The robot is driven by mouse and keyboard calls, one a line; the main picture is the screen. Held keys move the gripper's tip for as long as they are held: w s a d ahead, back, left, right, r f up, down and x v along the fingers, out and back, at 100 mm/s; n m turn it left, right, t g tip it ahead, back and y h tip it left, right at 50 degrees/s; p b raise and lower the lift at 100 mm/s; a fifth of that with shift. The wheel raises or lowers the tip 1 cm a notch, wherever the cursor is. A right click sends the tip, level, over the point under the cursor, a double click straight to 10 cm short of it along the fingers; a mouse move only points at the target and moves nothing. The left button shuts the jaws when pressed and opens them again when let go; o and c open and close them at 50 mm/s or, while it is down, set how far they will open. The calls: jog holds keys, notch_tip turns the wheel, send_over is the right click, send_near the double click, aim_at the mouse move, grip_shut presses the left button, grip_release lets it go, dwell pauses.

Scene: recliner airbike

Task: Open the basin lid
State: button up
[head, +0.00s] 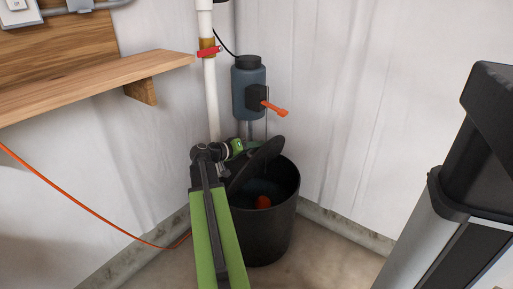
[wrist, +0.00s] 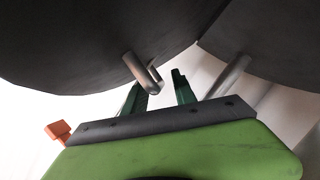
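The basin (head: 268,236) is a black round tub on the floor in the corner. Its dark lid (head: 257,163) stands tilted up at the left of the rim, and the tub's inside shows. My gripper (head: 236,147) is at the upper left of the lid in the head view. In the wrist view its green fingers (wrist: 162,92) are apart, with a light gap between them. A dark surface (wrist: 80,45), likely the lid, fills the top there. A metal rod (wrist: 142,74) comes down from it by the fingers; contact is unclear.
A white pipe (head: 211,100) with a red valve handle (head: 209,52) runs down behind. A wooden shelf (head: 95,85) juts out at left.

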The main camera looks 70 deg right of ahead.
jog(key=p+v, duration=0.4)
jog(key=v, duration=1.3)
jog(key=shift+a, duration=0.2)
jog(key=shift+w+r+p, duration=0.1)
jog(key=shift+r+p, duration=0.05)
jog(key=shift+p, duration=0.15)
